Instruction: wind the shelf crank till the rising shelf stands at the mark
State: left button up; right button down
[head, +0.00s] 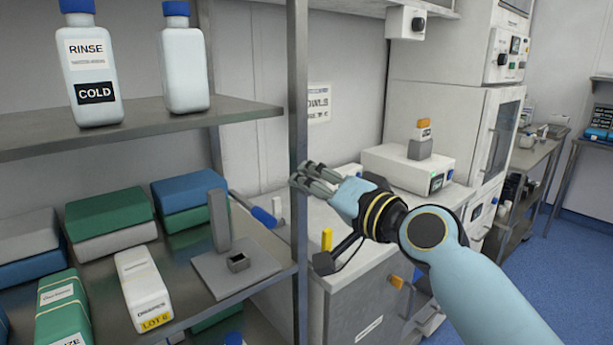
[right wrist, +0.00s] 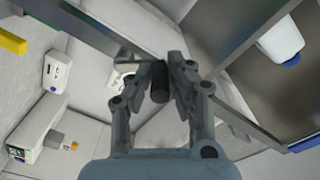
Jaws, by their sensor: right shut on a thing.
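My right gripper (head: 297,181) is beside the upright post of the metal rack, its fingertips at the post's right edge. In the right wrist view my right gripper (right wrist: 160,84) is shut on a short dark cylinder (right wrist: 158,78), apparently the crank handle, held between both finger pads. The crank's arm and hub cannot be made out. The rack has an upper shelf (head: 232,112) and a lower shelf (head: 262,285); I cannot tell which one rises. No mark can be made out clearly. My left gripper is not in view.
Two blue-capped bottles, one labelled RINSE (head: 90,65), stand on the upper shelf. The lower shelf holds green and blue packs (head: 108,218), a white pack (head: 142,288) and a grey stand (head: 219,222). White cabinets (head: 365,290) stand close at right. Blue floor lies beyond.

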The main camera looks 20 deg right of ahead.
jog(key=m, duration=0.1)
jog(key=d+m+p, duration=0.1)
jog(key=m, duration=0.1)
jog(key=r+m+p, duration=0.1)
jog(key=shift+w+d+r+m, duration=0.1)
jog(key=shift+w+d+m, duration=0.2)
jog(key=shift+w+d+m+p, duration=0.15)
jog(key=shift+d+m+p, duration=0.3)
jog(key=shift+m, duration=0.6)
jog(key=shift+w+d+m+p, duration=0.15)
jog(key=shift+d+m+p, duration=0.2)
jog(key=shift+m, duration=0.7)
jog(key=c, duration=1.2)
grip_release()
jog(key=shift+c, duration=0.2)
jog(key=shift+s+f, duration=0.15)
jog(key=shift+f, duration=0.05)
jog(key=v, duration=1.1)
jog(key=shift+s+d, duration=0.15)
jog(key=shift+s, duration=0.25)
